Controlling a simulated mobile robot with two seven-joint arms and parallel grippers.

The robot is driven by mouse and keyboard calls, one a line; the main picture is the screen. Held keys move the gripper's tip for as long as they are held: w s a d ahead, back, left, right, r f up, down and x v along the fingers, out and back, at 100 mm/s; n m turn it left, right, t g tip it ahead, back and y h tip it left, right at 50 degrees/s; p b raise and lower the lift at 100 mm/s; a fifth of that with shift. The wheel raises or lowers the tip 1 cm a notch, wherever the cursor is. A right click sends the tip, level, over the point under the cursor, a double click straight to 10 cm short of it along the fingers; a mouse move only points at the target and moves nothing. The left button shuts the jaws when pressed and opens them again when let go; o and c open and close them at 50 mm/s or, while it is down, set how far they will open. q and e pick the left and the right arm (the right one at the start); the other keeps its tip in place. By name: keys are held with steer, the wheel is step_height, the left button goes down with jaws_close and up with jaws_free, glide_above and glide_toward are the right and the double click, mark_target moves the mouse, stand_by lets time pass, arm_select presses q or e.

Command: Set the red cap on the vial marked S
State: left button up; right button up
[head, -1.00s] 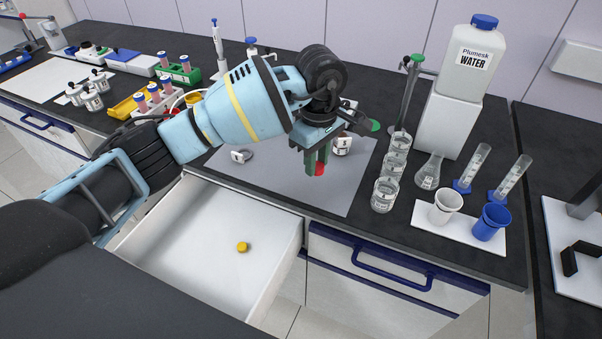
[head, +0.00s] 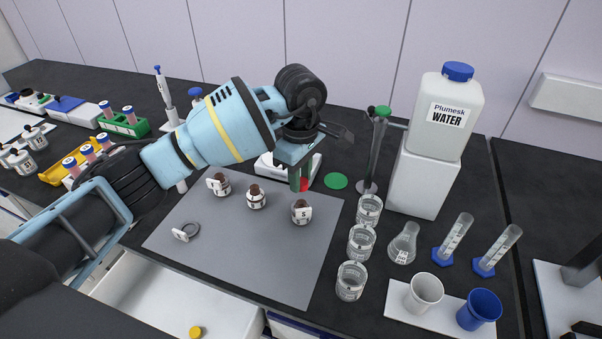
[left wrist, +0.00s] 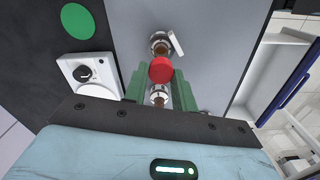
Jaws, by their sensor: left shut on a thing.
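My left gripper (head: 302,180) is shut on the red cap (head: 304,185), which sits between its green fingers. The cap also shows between the fingers in the left wrist view (left wrist: 161,69). The vial marked S (head: 301,212), brown with a dark top, stands upright on the grey mat. In the head view the cap appears just above this vial, apart from it. Two similar vials, one in the middle (head: 256,198) and a tagged one at left (head: 220,184), stand on the mat. My right gripper is not in view.
Several glass beakers (head: 361,243) line the mat's right side. The open drawer (head: 150,290) holds a yellow cap (head: 196,332).

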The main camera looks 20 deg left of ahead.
mark_target(301, 202)
arm_select(q)
steer(key=shift+s+f, duration=0.15)
steer(key=shift+f+b, duration=0.55)
steer(key=shift+f, duration=1.35)
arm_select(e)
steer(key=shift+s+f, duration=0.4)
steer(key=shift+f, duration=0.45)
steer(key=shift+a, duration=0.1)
arm_select(q)
steer(key=shift+f, duration=0.1)
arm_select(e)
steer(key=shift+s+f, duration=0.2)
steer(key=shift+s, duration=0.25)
arm_select(q)
steer(key=shift+f, duration=0.15)
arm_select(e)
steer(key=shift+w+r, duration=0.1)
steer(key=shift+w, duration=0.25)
arm_select(q)
steer(key=shift+f+b, duration=0.25)
steer(key=shift+b, duration=0.05)
steer(key=shift+f, duration=0.3)
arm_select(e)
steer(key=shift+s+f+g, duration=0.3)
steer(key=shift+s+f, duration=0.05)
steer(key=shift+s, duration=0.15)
